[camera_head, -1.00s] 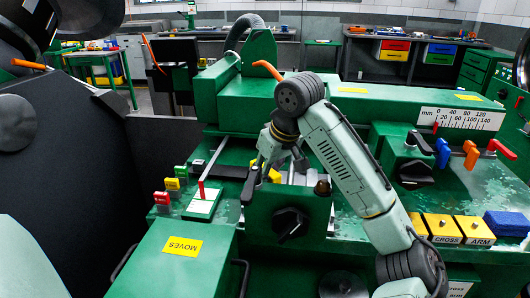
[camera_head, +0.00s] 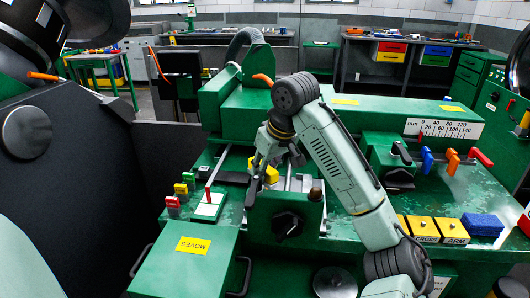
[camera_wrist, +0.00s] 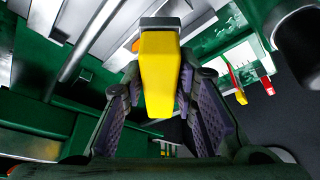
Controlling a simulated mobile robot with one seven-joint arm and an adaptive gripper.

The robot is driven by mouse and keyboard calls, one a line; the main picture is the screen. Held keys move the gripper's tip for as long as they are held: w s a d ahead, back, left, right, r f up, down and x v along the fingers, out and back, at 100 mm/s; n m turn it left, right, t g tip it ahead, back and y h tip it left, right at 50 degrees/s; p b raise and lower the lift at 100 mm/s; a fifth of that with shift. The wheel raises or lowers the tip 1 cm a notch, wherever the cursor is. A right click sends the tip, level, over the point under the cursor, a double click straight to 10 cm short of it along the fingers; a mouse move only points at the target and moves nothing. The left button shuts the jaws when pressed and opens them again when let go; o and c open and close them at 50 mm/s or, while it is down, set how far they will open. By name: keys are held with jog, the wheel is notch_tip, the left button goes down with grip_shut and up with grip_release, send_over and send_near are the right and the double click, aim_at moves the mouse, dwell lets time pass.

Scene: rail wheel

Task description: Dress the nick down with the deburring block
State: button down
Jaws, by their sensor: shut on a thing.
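My gripper (camera_head: 262,168) is above the green machine bed. In the wrist view the ridged fingers (camera_wrist: 178,112) are shut on a yellow block (camera_wrist: 159,75) with a grey end piece. I take this to be the deburring block. The same yellow block (camera_head: 271,174) shows partly behind the fingers in the head view. I cannot make out the nick in either view.
Steel rods (camera_head: 289,182) run beside the gripper, behind a green housing with a black knob (camera_head: 287,224). Small red, yellow and green tags (camera_head: 182,189) stand left. Yellow buttons (camera_head: 424,229) and a blue block (camera_head: 482,224) lie right. A large dark panel (camera_head: 75,190) fills the left.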

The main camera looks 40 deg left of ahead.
jog(key=shift+r, duration=1.4)
